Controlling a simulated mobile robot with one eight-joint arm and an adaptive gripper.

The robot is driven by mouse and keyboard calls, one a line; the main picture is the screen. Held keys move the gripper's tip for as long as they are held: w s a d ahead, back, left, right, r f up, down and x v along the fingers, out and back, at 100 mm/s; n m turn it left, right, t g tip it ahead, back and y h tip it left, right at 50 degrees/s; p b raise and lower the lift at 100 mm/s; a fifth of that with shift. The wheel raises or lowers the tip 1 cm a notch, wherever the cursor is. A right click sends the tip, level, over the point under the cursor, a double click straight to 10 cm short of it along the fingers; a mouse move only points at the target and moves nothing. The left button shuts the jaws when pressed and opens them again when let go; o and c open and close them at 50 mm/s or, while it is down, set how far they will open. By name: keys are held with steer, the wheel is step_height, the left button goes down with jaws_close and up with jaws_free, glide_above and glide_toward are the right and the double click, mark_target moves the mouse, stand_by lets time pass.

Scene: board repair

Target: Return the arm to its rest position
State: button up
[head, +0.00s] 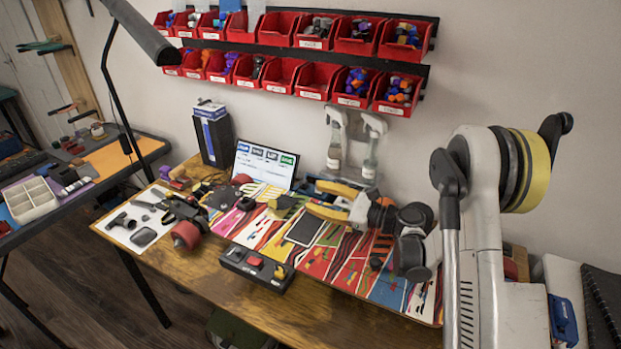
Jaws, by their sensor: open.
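My arm comes in from the right of the head view, with a pale grey link and a yellow-ringed joint. It bends down over the wooden workbench (190,270). My gripper (314,197), yellow and white with dark joints behind it, points left low over the colourful mat (345,275). Its two fingers look apart, with nothing clearly held between them. I cannot tell whether it touches anything on the mat. The dark wrist joints hide part of the mat.
A dark box with red buttons (257,267) sits at the bench's front edge. A small screen (265,164), a tall dark box (213,135) and loose tools crowd the bench. Red bins (357,85) line the wall above. A side table (105,158) stands left.

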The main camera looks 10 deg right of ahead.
steer(key=shift+a+r, duration=0.1)
steer(key=shift+r, duration=0.15)
steer(key=s+r+n+g+h, duration=0.3)
steer(key=s+r+n+h, duration=0.45)
steer(key=s+n, duration=0.35)
steer(key=s+d+n+h, duration=0.3)
steer(key=s+d+n, duration=0.1)
steer(key=s, duration=0.6)
steer(key=s+d+n+h, duration=0.4)
steer(key=s+d+n, duration=0.1)
steer(key=s, duration=0.6)
steer(key=shift+d, duration=0.35)
steer(key=shift+f+h, duration=0.1)
steer(key=shift+h, duration=0.15)
